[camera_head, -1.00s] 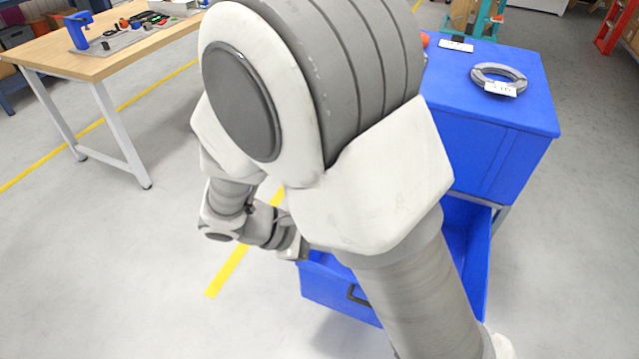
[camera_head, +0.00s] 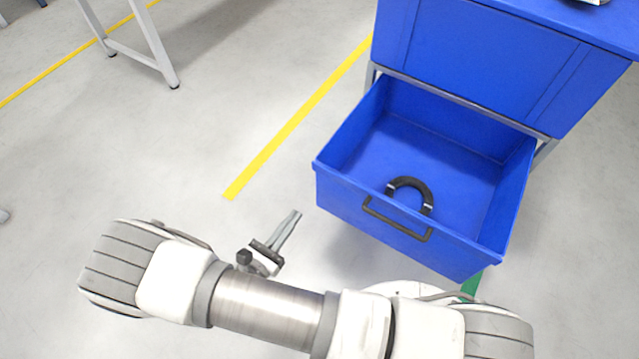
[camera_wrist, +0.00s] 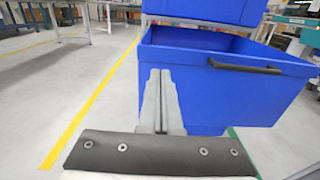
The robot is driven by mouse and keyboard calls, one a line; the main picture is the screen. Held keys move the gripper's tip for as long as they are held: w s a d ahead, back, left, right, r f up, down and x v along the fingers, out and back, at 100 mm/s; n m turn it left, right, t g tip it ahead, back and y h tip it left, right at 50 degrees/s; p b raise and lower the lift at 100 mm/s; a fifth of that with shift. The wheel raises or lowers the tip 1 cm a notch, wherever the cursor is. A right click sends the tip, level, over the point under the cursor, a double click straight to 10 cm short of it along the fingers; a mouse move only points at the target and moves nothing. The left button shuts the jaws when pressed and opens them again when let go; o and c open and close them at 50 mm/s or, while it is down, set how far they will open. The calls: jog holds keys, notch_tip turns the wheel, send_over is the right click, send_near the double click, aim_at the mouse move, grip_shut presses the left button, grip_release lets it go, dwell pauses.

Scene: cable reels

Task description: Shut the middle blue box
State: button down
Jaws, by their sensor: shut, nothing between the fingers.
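The blue box (camera_head: 340,201) is a drawer-like bin pulled out from under the blue cabinet, with its open top facing up. A dark handle (camera_head: 397,222) is on its front face, and a dark curved object (camera_head: 412,187) lies inside near the front. My gripper (camera_head: 297,214) is shut and empty, in front of the box's left front corner and apart from it. In the wrist view, my gripper (camera_wrist: 161,72) overlaps the left part of the box front (camera_wrist: 215,105), with the handle (camera_wrist: 245,67) to the right.
The blue cabinet (camera_head: 480,50) stands above and behind the box on a grey frame. A white table leg (camera_head: 155,45) stands at the far left. A yellow line (camera_head: 300,115) crosses the floor left of the box, where the floor is clear.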

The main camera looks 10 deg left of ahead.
aim_at(330, 169)
jog(key=b+x, duration=0.2)
jog(key=x, duration=1.2)
jog(key=shift+f+b, duration=0.1)
jog(key=shift+b, duration=0.2)
